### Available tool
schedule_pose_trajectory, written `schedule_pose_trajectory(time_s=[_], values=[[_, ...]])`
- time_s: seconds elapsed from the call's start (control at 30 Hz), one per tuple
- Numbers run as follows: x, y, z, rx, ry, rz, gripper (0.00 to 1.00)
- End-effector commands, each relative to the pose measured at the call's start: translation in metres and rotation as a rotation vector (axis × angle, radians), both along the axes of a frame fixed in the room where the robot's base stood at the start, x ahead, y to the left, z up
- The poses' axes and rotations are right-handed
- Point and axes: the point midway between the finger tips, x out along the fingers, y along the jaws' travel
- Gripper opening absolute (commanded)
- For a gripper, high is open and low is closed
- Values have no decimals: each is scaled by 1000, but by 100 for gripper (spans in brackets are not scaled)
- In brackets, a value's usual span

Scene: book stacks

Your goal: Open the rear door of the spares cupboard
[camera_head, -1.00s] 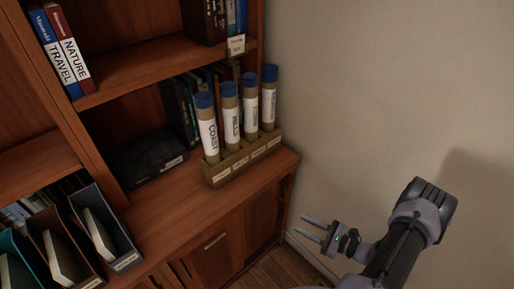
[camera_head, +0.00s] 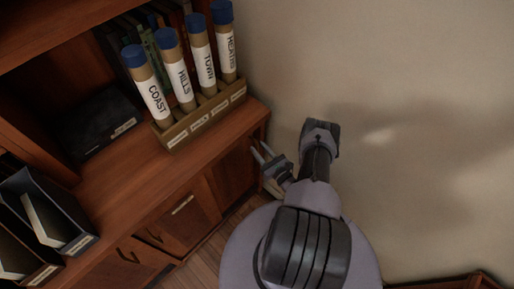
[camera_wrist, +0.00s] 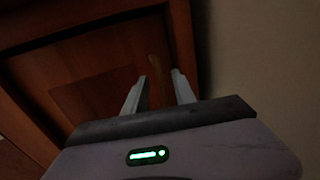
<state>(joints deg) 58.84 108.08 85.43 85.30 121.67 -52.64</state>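The spares cupboard is the low wooden base of the shelf unit. Its door at the wall end (camera_head: 232,172), which I take as the rear door, looks shut. The same panelled door (camera_wrist: 85,98) fills much of the dark wrist view. A curved vertical handle (camera_wrist: 156,72) shows on it, seen between my fingertips. My gripper (camera_head: 261,150) is open and empty, close to the cupboard's wall-end corner. In the wrist view its two fingers (camera_wrist: 160,77) are apart and point at the door. I cannot tell whether they touch the handle.
A rack (camera_head: 200,121) of blue-capped tubes stands on the cupboard top (camera_head: 130,170). Another door (camera_head: 185,215) with a pale plate lies farther left. The pale wall (camera_head: 400,90) is close on the right. A narrow strip of floor (camera_head: 200,268) shows in front.

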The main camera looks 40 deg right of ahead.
Motion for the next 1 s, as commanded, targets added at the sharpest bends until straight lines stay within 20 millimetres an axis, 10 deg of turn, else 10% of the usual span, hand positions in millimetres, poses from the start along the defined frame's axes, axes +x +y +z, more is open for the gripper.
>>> schedule_pose_trajectory(time_s=[0.47,0.63,1.0], values=[[20,-3,1,1,0,0,32],[20,-3,1,1,0,0,0],[20,-2,0,1,0,0,0]])
